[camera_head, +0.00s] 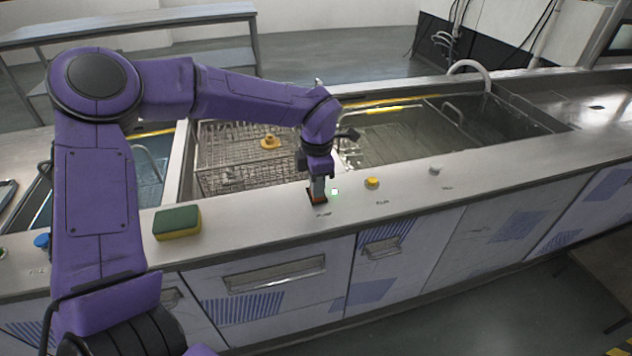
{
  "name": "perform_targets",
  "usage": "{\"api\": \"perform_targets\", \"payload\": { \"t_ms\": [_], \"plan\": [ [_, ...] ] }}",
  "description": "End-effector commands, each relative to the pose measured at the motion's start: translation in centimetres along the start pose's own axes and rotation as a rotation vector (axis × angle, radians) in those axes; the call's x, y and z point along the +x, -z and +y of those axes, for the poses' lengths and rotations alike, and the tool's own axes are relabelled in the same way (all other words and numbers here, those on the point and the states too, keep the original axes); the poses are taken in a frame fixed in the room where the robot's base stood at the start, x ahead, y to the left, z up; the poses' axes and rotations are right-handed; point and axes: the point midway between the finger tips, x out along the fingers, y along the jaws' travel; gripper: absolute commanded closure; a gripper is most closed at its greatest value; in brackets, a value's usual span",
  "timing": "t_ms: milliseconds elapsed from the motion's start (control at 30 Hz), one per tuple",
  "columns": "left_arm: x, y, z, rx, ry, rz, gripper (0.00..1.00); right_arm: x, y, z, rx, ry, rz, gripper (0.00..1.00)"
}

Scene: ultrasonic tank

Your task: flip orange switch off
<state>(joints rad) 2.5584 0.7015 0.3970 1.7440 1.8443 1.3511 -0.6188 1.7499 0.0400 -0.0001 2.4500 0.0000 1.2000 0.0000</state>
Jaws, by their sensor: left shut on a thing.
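The orange switch (316,198) sits on the steel front ledge of the tank, above a small printed label. Only its brownish-orange lower part shows; the rest is hidden by my left gripper (318,188). My left gripper points down from above and is shut on the switch. A small green-white light (335,191) shows just right of the switch. My right gripper is not in view.
A yellow knob (372,182) and a pale knob (435,170) stand to the right along the ledge. A green and yellow sponge (177,222) lies to the left, with a blue knob (42,240) farther left. Behind are a wire basket (235,158) and a water-filled basin (400,140).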

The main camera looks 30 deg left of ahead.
Motion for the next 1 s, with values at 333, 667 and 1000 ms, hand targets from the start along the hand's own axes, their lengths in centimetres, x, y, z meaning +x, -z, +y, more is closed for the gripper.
{"api": "perform_targets", "payload": {
  "t_ms": [333,667,1000],
  "plan": [
    [-5.2,0.0,-0.4,0.000,0.002,0.002,1.00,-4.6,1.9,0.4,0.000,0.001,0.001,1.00],
    [-12.2,-0.1,-0.3,0.002,-0.004,-0.001,1.00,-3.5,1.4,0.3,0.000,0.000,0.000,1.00],
    [-14.2,-0.1,-0.4,0.003,-0.003,0.000,1.00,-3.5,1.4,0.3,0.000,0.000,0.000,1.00]
  ]
}}
